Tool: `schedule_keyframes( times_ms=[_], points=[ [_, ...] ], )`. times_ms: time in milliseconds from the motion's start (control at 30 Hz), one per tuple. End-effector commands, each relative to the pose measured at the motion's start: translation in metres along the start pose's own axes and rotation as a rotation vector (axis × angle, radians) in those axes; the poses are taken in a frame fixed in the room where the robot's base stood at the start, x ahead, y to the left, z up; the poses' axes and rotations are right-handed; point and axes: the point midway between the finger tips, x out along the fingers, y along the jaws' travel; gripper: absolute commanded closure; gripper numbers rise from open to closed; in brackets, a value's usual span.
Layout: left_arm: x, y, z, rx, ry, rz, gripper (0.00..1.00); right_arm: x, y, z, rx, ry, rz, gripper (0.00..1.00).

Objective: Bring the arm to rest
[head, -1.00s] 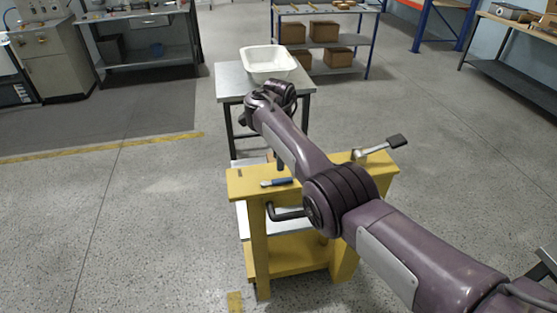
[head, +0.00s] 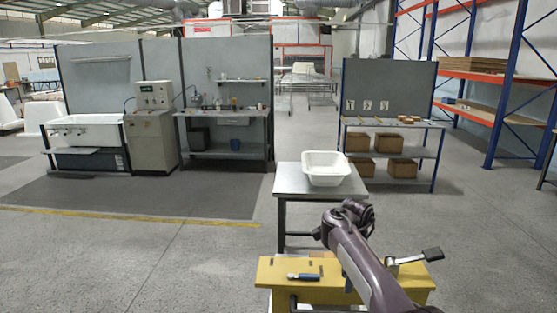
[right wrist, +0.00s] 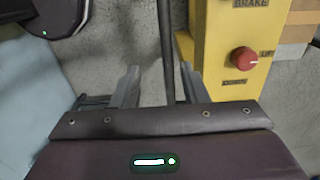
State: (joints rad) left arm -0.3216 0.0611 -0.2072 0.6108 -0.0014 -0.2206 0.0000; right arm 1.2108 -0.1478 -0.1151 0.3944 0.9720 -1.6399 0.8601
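My right arm (head: 365,258) reaches forward over a yellow stand (head: 285,268), and its wrist end hangs in front of the grey table. In the right wrist view my right gripper (right wrist: 159,70) is open, its two fingers well apart. A thin dark rod (right wrist: 166,40) shows between the fingers, with gaps on both sides; I cannot tell its depth. Nothing is held. A yellow part with a red knob (right wrist: 243,58) and the label "BRAKE" lies to the right of the fingers. In the head view the fingers are hard to make out. My left gripper is not in view.
A white tub shell (head: 326,168) sits on the grey table (head: 290,183) beyond the arm. Open floor (head: 150,255) spreads to the left.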

Motion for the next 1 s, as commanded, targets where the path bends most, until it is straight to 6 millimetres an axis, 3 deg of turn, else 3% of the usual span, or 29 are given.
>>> schedule_keyframes(
  times_ms=[400,667,833,1000],
  points=[
    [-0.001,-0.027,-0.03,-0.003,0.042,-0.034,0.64,0.039,0.008,-0.005,-0.147,-0.013,-0.021,0.6],
    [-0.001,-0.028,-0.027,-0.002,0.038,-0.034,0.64,0.081,0.028,-0.014,-0.333,-0.016,-0.053,0.6],
    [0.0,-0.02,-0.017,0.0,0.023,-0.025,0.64,0.117,0.062,-0.025,-0.536,-0.004,-0.089,0.6],
    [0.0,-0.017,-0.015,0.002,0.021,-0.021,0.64,0.145,0.121,-0.039,-0.817,0.034,-0.135,0.6]
  ],
)
